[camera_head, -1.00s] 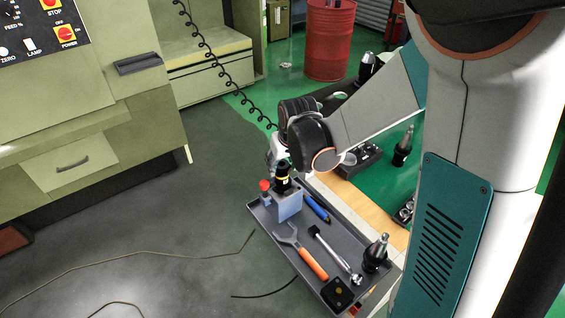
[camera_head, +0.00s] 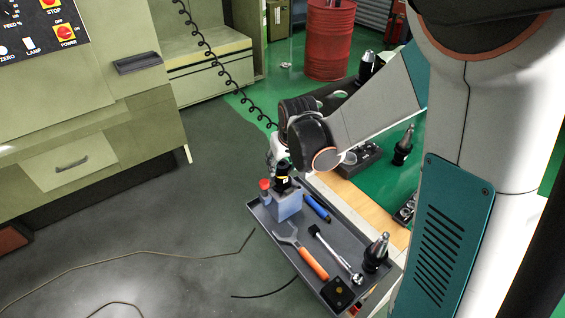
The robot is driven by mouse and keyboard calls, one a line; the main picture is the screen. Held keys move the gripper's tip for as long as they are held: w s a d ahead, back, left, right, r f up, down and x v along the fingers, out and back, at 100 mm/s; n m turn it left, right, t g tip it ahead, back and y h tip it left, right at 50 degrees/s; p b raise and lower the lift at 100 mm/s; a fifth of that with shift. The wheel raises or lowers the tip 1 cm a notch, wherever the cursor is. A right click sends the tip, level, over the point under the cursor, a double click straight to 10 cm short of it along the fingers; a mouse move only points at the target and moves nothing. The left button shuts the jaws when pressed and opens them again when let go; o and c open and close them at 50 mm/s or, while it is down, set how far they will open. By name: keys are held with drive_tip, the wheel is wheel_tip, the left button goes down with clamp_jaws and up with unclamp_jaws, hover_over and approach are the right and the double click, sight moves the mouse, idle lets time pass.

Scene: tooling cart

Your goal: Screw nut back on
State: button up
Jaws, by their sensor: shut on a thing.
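A black tool holder (camera_head: 283,184) with a yellow mark stands upright in a blue-grey block (camera_head: 288,206) at the far left end of the cart's tray. My gripper (camera_head: 281,166) is directly above the holder, pointing down and shut at its top. The nut is small and mostly hidden by my gripper and wrist, so its threads and seating cannot be made out.
The dark tray (camera_head: 279,225) also holds a red-capped item (camera_head: 265,186), a blue-handled tool (camera_head: 317,208), an orange-handled wrench (camera_head: 312,262), a hammer-like tool (camera_head: 334,252), another holder (camera_head: 376,254) and a small black box (camera_head: 337,292). A coiled cable (camera_head: 225,72) hangs behind.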

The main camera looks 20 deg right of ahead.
drive_tip(key=m+h, duration=0.1)
drive_tip(key=m, duration=0.2)
drive_tip(key=m+h+b, duration=0.1)
drive_tip(key=m, duration=0.1)
drive_tip(key=shift+a+m+g, duration=0.2)
drive_tip(key=shift+m+g, duration=0.1)
drive_tip(key=shift+m, duration=0.1)
drive_tip(key=shift+m, duration=0.3)
drive_tip(key=m+h, duration=0.1)
drive_tip(key=m, duration=0.1)
drive_tip(key=m+g+h+b, duration=0.1)
drive_tip(key=m, duration=0.2)
drive_tip(key=shift+w+a, duration=0.15)
drive_tip(key=shift+m+g, duration=0.3)
drive_tip(key=shift+m, duration=0.1)
drive_tip(key=m+g, duration=0.1)
drive_tip(key=m, duration=0.1)
drive_tip(key=shift+w+m+h+b, duration=0.15)
drive_tip(key=shift+m+h+b, duration=0.15)
drive_tip(key=shift+b, duration=0.1)
drive_tip(key=m+g, duration=0.1)
drive_tip(key=m, duration=0.2)
